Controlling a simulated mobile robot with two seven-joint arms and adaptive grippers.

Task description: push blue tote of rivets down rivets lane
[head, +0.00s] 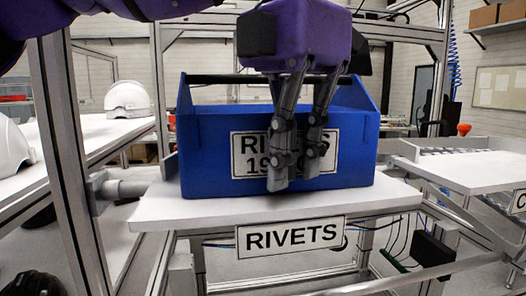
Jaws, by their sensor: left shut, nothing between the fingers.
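The blue tote (212,160) stands upright on a white lane shelf (200,207) in the middle of the head view. It has a dark bar handle across its top and a white label reading RIVETS, partly hidden behind my fingers. A RIVETS sign (292,236) hangs on the shelf's front edge. My left gripper (292,178) reaches down from above in front of the tote's label face. Its fingers are shut with nothing between them. I cannot tell whether they touch the tote. The tote's contents are hidden. My right gripper is not in view.
A metal post (70,160) rises close on the left of the lane. A second white shelf (465,172) with a partly cut-off sign lies to the right. White helmet shells (128,99) rest on a bench at the left.

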